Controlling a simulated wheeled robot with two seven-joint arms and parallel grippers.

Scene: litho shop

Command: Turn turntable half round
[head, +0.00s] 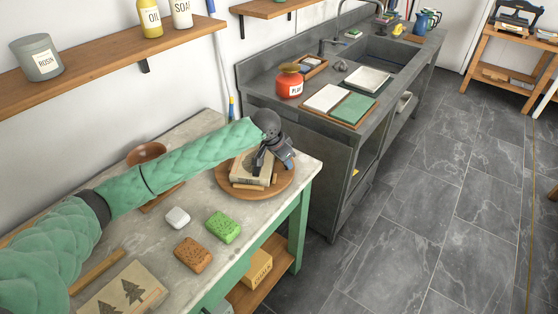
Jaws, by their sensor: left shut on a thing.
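The round wooden turntable (284,190) lies on the far right end of the grey worktop. A pale block with a picture on its face (246,171) and wooden edges rests on it. My left gripper (275,164) reaches over the turntable from the left, at its far right side. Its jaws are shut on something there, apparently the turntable. The exact contact is hidden by the gripper itself. My right gripper is not in view.
A green sponge (224,227), brown sponge (193,255) and white block (177,217) lie on the worktop (150,245). A brown bowl (146,153) stands behind my arm. The sink counter (310,125) stands to the right. A shelf (120,60) hangs above.

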